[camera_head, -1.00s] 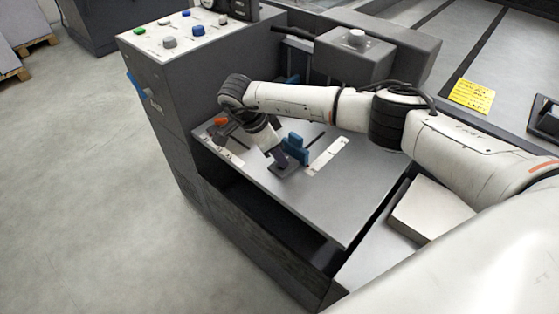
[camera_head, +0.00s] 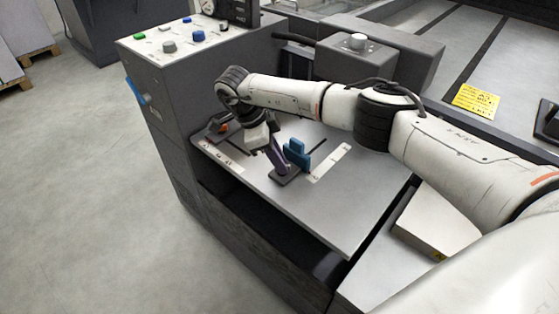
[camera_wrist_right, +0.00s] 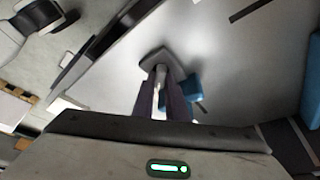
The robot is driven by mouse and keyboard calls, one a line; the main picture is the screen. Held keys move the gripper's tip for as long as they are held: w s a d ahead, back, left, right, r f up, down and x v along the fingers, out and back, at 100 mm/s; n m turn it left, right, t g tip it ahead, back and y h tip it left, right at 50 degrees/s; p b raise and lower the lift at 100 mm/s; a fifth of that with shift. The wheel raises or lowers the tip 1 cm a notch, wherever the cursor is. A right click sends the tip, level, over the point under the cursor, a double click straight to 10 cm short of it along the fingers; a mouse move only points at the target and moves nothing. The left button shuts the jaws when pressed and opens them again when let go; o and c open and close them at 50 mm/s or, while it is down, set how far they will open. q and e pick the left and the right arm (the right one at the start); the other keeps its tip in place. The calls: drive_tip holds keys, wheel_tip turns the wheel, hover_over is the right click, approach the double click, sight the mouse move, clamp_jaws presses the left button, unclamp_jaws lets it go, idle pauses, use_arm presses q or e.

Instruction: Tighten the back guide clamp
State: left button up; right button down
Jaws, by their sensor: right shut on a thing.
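A blue guide block (camera_head: 297,153) stands on the grey feed table, beside a dark clamp foot (camera_head: 287,180). My right gripper (camera_head: 279,163) reaches down to this clamp and is shut on its handle. In the right wrist view, the purple-grey fingers (camera_wrist_right: 165,105) close around a narrow pale handle (camera_wrist_right: 159,88) that rises from the grey clamp foot (camera_wrist_right: 166,60). The blue block (camera_wrist_right: 196,84) shows just to the right of the fingers there. An orange part (camera_head: 222,127) sits at the table's left, partly behind my wrist. My left gripper is out of view.
The grey table (camera_head: 340,205) has slots and pale scale strips (camera_head: 331,163). A control cabinet (camera_head: 180,65) with coloured buttons rises at its left. A grey box with a knob (camera_head: 357,42) stands behind my right forearm. The table's front right is clear.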

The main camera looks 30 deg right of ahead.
drive_tip(key=c, duration=1.8)
unclamp_jaws()
drive_tip(key=shift+o, duration=0.2)
drive_tip(key=shift+a+r, duration=0.1)
drive_tip(key=shift+r, duration=0.1)
drive_tip(key=v, duration=1)
